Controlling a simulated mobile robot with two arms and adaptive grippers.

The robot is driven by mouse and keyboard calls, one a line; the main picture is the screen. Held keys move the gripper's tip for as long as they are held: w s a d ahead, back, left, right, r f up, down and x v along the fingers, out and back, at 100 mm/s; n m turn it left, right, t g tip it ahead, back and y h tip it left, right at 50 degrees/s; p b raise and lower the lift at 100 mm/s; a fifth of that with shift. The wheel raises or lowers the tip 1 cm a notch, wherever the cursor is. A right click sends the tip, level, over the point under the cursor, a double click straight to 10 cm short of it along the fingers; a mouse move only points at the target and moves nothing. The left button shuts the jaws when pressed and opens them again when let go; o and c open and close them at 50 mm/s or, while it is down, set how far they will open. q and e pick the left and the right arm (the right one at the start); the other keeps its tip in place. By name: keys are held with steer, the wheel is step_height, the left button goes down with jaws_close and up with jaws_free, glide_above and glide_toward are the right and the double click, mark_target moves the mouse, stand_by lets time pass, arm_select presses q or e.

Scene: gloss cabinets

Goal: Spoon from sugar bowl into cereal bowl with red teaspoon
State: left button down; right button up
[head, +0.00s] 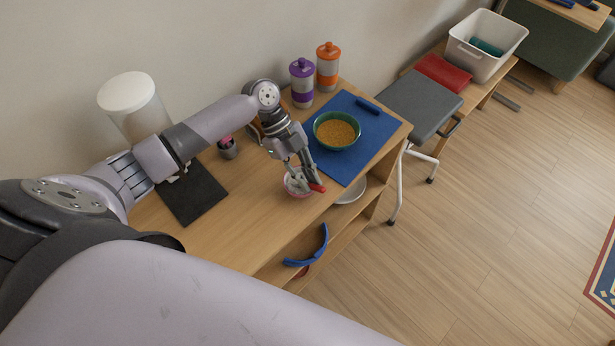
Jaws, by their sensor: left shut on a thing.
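The red teaspoon (317,187) is held in my left gripper (305,184), which is shut on it, just over the sugar bowl. The sugar bowl (291,190) is small and pinkish and stands on the wooden counter, partly covered by the gripper fingers. The spoon's far end is hidden by the gripper and bowl, so I cannot tell whether it carries sugar. The cereal bowl (321,143) is dark green, filled with golden cereal, and stands on a blue mat (364,126) up and to the right of the gripper. My right gripper does not show.
A purple-lidded canister (302,88) and an orange-lidded one (327,70) stand behind the bowl against the wall. A white-lidded jar (132,100) stands at left near a black mat (191,194). A grey stool (420,105) stands beyond the counter's right end.

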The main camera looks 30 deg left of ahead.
arm_select(q)
step_height(320, 180, up, 5)
steer(key=p, duration=0.3)
steer(key=shift+d+r+p, duration=0.15)
steer(key=shift+r+p, duration=0.05)
steer(key=shift+p, duration=0.1)
steer(key=shift+s+d+r+p, duration=0.1)
steer(key=shift+r+p, duration=0.1)
steer(key=shift+p, duration=0.15)
steer(key=d+y+p, duration=0.1)
steer(key=p, duration=0.1)
steer(key=d+t+y+p, duration=0.1)
steer(key=y+p, duration=0.1)
steer(key=p, duration=0.1)
steer(key=shift+s+r, duration=0.2)
steer(key=shift+r, duration=0.15)
steer(key=shift+s+d+t+y+p, duration=0.1)
steer(key=shift+d+t+y+p, duration=0.2)
steer(key=shift+y+p, duration=0.65)
steer(key=shift+f, duration=0.1)
